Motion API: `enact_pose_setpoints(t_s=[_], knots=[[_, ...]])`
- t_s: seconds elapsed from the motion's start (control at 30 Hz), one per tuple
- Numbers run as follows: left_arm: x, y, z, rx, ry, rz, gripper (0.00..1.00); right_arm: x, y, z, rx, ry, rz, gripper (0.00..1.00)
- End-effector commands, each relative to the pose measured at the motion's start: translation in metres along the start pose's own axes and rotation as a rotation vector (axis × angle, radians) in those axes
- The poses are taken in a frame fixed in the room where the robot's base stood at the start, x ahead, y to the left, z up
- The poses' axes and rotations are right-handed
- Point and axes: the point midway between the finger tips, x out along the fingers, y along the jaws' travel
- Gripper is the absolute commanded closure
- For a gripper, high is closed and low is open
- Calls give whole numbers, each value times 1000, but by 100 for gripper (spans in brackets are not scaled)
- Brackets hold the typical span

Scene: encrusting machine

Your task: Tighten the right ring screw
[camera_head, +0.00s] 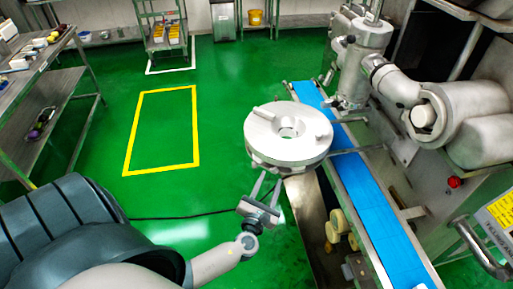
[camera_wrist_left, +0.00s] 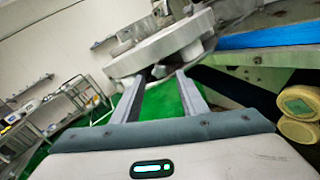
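A round pale grey disc (camera_head: 288,135) with a central hole and raised blocks stands beside the blue conveyor, and its rim and underside show in the wrist view (camera_wrist_left: 165,42). My left gripper (camera_head: 265,185) is just below the near edge of the disc, pointing up at it. In the wrist view its two fingers (camera_wrist_left: 160,75) are apart, with a gap between the tips right under the rim. A small dark part of the rim lies near the tips; I cannot tell whether they touch it. I cannot clearly make out the right ring screw. My right gripper is not in view.
The blue conveyor belt (camera_head: 370,210) runs beside the disc, with pale rollers (camera_head: 338,222) below it. The metal machine body (camera_head: 470,105) fills the right. A steel shelf (camera_head: 50,85) stands at the left.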

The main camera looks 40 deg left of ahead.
Motion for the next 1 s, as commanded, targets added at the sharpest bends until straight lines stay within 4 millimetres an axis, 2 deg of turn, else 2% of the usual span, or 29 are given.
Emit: enact_pose_setpoints(t_s=[0.6, 0.8, 1.0], knots=[[-118, -1, -5, -1, 4, -1, 60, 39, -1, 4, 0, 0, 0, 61], [-140, -1, -3, 0, 3, -1, 60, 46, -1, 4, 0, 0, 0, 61], [-148, 0, -1, 0, 3, 0, 60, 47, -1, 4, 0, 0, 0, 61]])
